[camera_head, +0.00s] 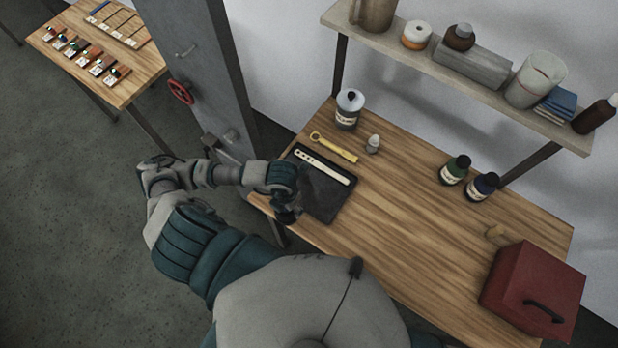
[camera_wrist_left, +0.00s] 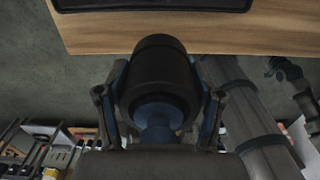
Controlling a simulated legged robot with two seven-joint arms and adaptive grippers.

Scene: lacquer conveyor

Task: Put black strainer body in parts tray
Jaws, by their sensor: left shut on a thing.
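The black strainer body (camera_wrist_left: 158,72) is a dark rounded cylinder, with a bluish narrower part below it, in the left wrist view. My left gripper (camera_wrist_left: 160,105) is shut on it, one finger on each side. In the head view my left gripper (camera_head: 287,205) is at the bench's near left edge, beside the parts tray; the strainer body is hard to make out there. The parts tray (camera_head: 322,207) is a flat black tray with a pale perforated strip (camera_head: 323,167) lying in it. Its edge shows at the top of the left wrist view (camera_wrist_left: 150,6). My right gripper is out of view.
A yellow tool (camera_head: 335,148), a small grey-white piece (camera_head: 373,144) and a labelled bottle (camera_head: 348,110) stand or lie behind the tray. Two dark bottles (camera_head: 468,178) and a red box (camera_head: 532,290) are farther right. A grey column (camera_head: 205,70) rises at left. The bench middle is clear.

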